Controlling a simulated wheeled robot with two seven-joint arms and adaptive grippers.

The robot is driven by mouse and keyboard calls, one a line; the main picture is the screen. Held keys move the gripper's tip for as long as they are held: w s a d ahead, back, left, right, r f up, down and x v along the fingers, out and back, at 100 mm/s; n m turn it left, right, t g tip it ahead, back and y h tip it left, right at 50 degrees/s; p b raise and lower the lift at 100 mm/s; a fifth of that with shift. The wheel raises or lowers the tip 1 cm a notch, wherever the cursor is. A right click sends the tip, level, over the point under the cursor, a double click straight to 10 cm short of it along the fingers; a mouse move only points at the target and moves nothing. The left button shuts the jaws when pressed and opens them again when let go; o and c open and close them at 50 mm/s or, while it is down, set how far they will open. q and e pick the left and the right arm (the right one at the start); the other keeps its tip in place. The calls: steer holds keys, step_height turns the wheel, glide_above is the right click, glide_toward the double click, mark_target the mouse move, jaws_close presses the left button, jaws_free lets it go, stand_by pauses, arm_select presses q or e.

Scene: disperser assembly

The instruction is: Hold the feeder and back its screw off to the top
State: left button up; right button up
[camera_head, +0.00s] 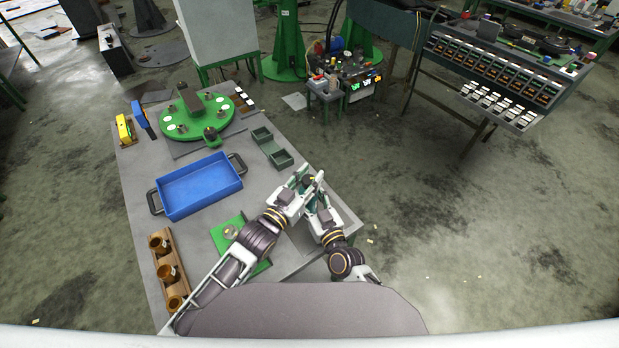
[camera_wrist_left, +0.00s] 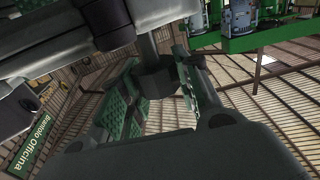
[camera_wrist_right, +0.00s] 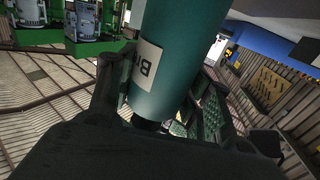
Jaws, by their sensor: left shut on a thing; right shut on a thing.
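The feeder (camera_wrist_right: 178,45) is a teal cylinder with a pale label, large in the right wrist view. My right gripper (camera_wrist_right: 160,115) is shut on its body, with a green-padded finger on each side. In the left wrist view a grey rod ends in a dark knob, which I take for the screw (camera_wrist_left: 153,80). My left gripper (camera_wrist_left: 158,95) is shut around this knob. In the head view my left gripper (camera_head: 304,182) and right gripper (camera_head: 318,200) are close together over the table's right side. They hide most of the feeder there, and the screw's height cannot be read.
The grey table (camera_head: 140,190) holds a blue tray (camera_head: 199,186), a green round fixture (camera_head: 190,128), a green plate (camera_head: 224,238) by my left forearm, and a wooden rack (camera_head: 163,262) with brown cups. Small green bins (camera_head: 272,147) stand beyond my grippers. Open floor lies to the right.

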arm_select(q)
steer(key=shift+r+n+y, duration=0.15)
steer(key=shift+n+y, duration=0.15)
steer(key=shift+y, duration=0.1)
arm_select(e)
steer(key=shift+s+a+f, duration=0.1)
arm_select(q)
steer(key=o, duration=0.8)
steer(key=shift+o, duration=1.2)
steer(key=shift+a, duration=0.1)
steer(key=v, duration=1.2)
steer(key=shift+f, duration=0.35)
arm_select(e)
steer(key=o, duration=1.5)
steer(key=shift+c, duration=0.2)
